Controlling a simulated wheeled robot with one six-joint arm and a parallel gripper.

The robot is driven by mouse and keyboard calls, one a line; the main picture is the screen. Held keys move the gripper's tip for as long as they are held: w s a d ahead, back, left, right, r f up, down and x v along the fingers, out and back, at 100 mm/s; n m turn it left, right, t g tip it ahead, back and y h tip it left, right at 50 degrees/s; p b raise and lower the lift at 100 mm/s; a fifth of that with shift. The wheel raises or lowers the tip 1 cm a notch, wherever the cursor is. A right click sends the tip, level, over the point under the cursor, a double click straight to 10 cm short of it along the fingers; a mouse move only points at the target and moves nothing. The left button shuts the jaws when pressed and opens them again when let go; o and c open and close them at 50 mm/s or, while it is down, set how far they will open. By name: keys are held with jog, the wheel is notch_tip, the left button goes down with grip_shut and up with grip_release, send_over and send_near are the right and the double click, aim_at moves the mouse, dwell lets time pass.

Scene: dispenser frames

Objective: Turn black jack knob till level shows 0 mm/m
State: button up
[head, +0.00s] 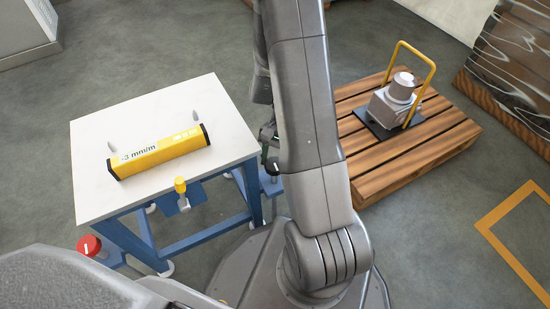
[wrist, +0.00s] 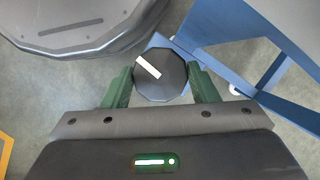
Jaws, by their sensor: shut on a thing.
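The yellow level (head: 158,151) lies on the white table top (head: 222,108) in the head view and reads -3 mm/m. The black jack knob (head: 272,178) is at the table's right side, partly hidden by my arm. In the wrist view the black knob (wrist: 160,76) has many sides and a white mark slanting from upper left to lower right. My gripper (wrist: 161,84) is shut on it, one green finger on each side. In the head view my gripper is mostly hidden behind my arm.
A red knob (head: 89,245) is at the table's front left, and a yellow knob (head: 181,186) is at its front edge. Blue table legs (head: 252,188) stand close to my gripper. A wooden pallet (head: 362,172) with a grey machine (head: 393,101) is to the right.

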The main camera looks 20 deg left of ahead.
jog(key=m, duration=0.1)
jog(key=m+y+p, duration=0.1)
jog(key=m, duration=0.1)
jog(key=shift+d+r+m+p, duration=0.1)
jog(key=shift+r+m+p, duration=0.05)
jog(key=shift+m+p, duration=0.15)
jog(key=m+t+y+p, duration=0.1)
jog(key=m, duration=0.2)
jog(key=shift+d+m+y, duration=0.1)
jog(key=shift+m+y, duration=0.2)
jog(key=m+t, duration=0.1)
jog(key=m, duration=0.2)
jog(key=m+t+y, duration=0.1)
jog(key=m, duration=0.2)
jog(key=shift+s+d, duration=0.1)
jog(key=shift+s, duration=0.1)
jog(key=m+t, duration=0.1)
jog(key=m, duration=0.2)
jog(key=m+t+b, duration=0.1)
jog(key=m, duration=0.1)
jog(key=shift+s+f+m+y, duration=0.1)
jog(key=shift+f+m+y, duration=0.1)
jog(key=shift+m+y, duration=0.15)
jog(key=shift+s+m+t+b, duration=0.15)
jog(key=shift+m+t+b, duration=0.85)
jog(key=shift+m, duration=1.25)
jog(key=o, duration=1)
jog(key=shift+c, duration=0.2)
